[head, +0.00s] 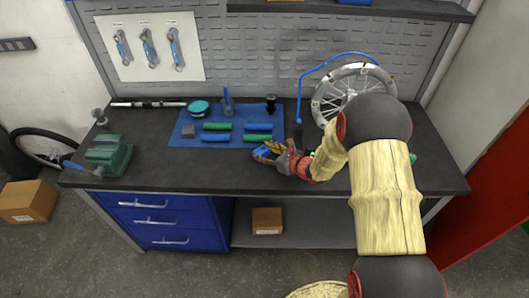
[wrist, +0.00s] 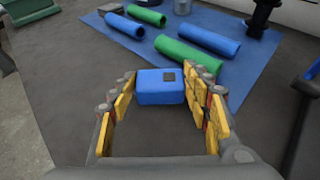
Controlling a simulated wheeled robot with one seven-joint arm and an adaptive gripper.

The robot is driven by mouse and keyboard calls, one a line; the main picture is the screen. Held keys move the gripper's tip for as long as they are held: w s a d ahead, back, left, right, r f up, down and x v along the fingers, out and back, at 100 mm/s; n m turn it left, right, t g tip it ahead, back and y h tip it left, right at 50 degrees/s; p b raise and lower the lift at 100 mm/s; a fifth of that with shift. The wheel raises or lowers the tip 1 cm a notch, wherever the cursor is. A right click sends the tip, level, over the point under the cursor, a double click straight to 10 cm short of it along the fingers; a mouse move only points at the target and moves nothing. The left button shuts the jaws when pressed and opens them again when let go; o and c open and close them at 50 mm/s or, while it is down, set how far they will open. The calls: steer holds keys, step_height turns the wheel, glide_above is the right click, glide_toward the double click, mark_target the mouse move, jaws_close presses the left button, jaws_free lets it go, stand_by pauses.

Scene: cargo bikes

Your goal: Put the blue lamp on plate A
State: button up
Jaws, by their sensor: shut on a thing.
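The blue lamp (wrist: 155,90) is a small blue box with a dark square on its top. It is between the yellow-padded fingers of my gripper (wrist: 165,100) in the wrist view. In the head view the lamp (head: 262,151) shows at the tips of my gripper (head: 268,150), low over the dark bench top, just in front of the blue mat. The gripper is shut on it. Whether the lamp touches the bench is hard to tell. I cannot make out plate A in either view; my arm covers the right part of the bench.
The blue mat (head: 176,140) holds several green and blue cylinders, a teal round item (head: 199,107) and small tools. A green vise (head: 108,156) stands at the left of the bench (head: 160,177). A spoked wheel (head: 343,88) stands at the back right. The bench's front left is clear.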

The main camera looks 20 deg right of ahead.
steer(key=shift+f, duration=0.2)
steer(key=o, duration=1.2)
steer(key=shift+r, duration=0.15)
